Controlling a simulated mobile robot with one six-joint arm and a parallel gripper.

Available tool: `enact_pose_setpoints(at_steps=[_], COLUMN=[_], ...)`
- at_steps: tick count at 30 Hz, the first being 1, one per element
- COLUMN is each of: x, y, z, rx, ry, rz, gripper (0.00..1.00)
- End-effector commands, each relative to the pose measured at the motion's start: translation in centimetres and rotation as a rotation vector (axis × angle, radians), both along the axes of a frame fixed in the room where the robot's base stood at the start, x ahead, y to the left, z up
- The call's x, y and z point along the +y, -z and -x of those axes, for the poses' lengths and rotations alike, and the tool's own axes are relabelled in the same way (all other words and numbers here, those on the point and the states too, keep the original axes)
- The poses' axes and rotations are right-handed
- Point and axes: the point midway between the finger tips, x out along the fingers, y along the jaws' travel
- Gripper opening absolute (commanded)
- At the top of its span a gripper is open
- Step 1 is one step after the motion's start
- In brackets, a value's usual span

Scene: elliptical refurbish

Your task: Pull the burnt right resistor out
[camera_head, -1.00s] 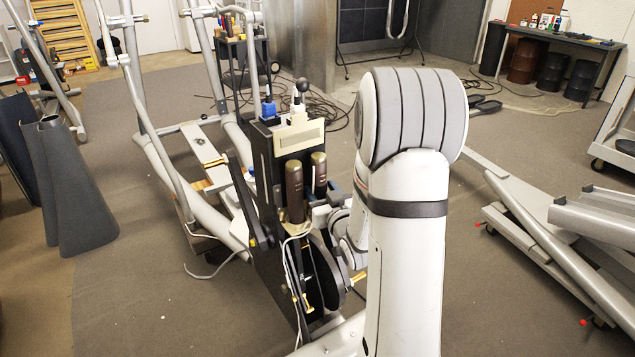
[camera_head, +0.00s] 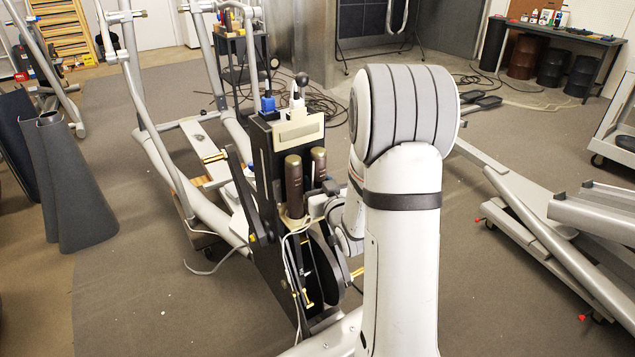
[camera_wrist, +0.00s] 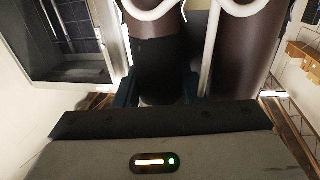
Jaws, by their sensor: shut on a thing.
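Two brown cylindrical resistors stand side by side on the front of the black machine housing. The left resistor (camera_head: 294,188) is in full view. The right resistor (camera_head: 318,164) shows mainly its upper part; my gripper (camera_head: 320,200) hides its lower part. In the wrist view my gripper (camera_wrist: 158,92) has a dark finger on each side of the right resistor (camera_wrist: 160,68), shut on its blackened end section. The left resistor shows beside it in the wrist view (camera_wrist: 237,50), outside the fingers. The right resistor still stands upright beside the left one.
White cables (camera_head: 287,250) hang down the housing below the resistors, and white wire loops cross them in the wrist view. A black-knobbed lever (camera_head: 301,80) and a blue connector (camera_head: 268,104) top the housing.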

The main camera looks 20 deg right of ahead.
Motion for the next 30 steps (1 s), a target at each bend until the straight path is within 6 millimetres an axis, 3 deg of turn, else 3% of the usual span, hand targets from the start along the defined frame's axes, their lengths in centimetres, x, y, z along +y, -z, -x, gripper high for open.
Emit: enact_pose_setpoints(at_steps=[12,20,30], x=[0.0,0.0,0.0], y=[0.0,-0.2,-2.2], z=[0.0,0.0,0.0], rx=[0.000,-0.002,-0.003], ry=[0.000,0.000,-0.001], rz=[0.000,0.000,0.000], gripper=[0.05,0.05,0.05])
